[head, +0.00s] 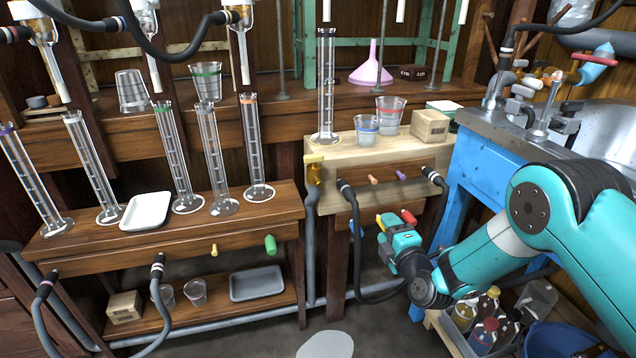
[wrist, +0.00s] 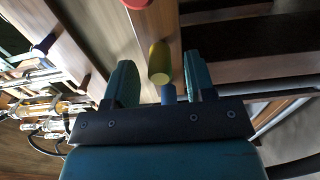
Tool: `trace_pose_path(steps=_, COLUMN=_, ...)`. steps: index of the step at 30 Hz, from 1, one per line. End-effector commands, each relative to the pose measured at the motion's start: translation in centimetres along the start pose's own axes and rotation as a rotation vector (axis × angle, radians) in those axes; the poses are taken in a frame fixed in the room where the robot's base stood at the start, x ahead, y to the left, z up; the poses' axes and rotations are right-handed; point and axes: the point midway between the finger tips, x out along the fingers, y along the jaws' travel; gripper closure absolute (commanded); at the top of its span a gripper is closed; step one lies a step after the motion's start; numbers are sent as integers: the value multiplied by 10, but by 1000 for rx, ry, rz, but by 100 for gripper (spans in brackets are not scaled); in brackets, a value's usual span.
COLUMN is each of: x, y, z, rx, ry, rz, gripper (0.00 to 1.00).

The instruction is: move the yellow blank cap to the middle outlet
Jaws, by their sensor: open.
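My gripper (head: 397,238) is open at the lower front of the right-hand bench (head: 330,150). A yellow cap (head: 380,220) and a red cap (head: 408,216) show right by its fingers. In the wrist view, my open gripper (wrist: 160,78) has the yellow cap (wrist: 159,64) between its two teal fingers, with space on both sides. The red cap (wrist: 136,3) is at the top edge, on the same wooden strip. A small blue piece (wrist: 168,93) shows below the yellow cap. The middle outlet cannot be made out.
A green cap (head: 270,244) is on the left bench front. A black hose (head: 357,250) hangs close left of my gripper. A bottle crate (head: 470,325) stands below.

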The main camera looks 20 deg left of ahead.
Motion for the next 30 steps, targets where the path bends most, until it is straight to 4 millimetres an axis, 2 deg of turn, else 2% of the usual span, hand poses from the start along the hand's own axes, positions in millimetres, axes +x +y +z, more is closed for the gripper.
trace_pose_path(steps=10, x=0, y=0, z=0, rx=0, ry=0, rz=0, gripper=50)
trace_pose_path(steps=11, x=0, y=0, z=0, rx=0, ry=0, rz=0, gripper=55)
trace_pose_path(steps=17, x=0, y=0, z=0, rx=0, ry=0, rz=0, gripper=100)
trace_pose_path(steps=30, x=-4, y=-2, z=0, rx=0, ry=0, rz=0, gripper=100)
